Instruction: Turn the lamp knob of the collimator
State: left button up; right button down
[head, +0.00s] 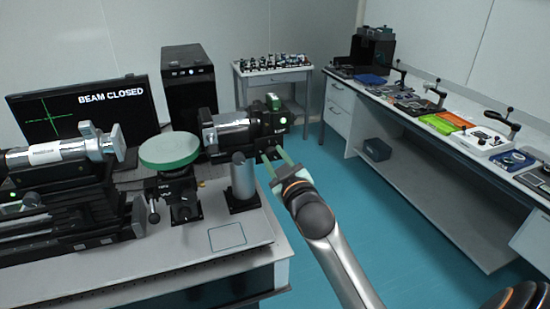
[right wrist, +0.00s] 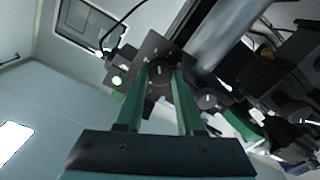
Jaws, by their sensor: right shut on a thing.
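The collimator (head: 232,134), a silver tube with a black housing, stands at the back right of the near table. A green light (head: 283,120) is lit on its end, and the light (right wrist: 117,80) also shows in the right wrist view. My right gripper (head: 271,161) reaches the housing's end from the right. In the right wrist view its two green fingers (right wrist: 160,84) are shut on the dark round lamp knob (right wrist: 160,74), one on each side. The knob cannot be made out in the head view. My left gripper is not in view.
A monitor (head: 85,108) reads "BEAM CLOSED" beside a green cross. A green-topped round stage (head: 169,150) and a grey cylinder (head: 243,178) stand near the collimator. A long side bench (head: 440,112) holds instruments. The floor between the tables is clear.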

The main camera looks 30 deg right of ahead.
jog(key=shift+r+n, duration=0.1)
jog(key=shift+n, duration=0.4)
jog(key=c, duration=0.5)
grip_release()
jog(key=b+v, duration=0.2)
jog(key=v, duration=1)
jog(key=shift+s+a, duration=0.1)
jog(key=shift+s, duration=0.15)
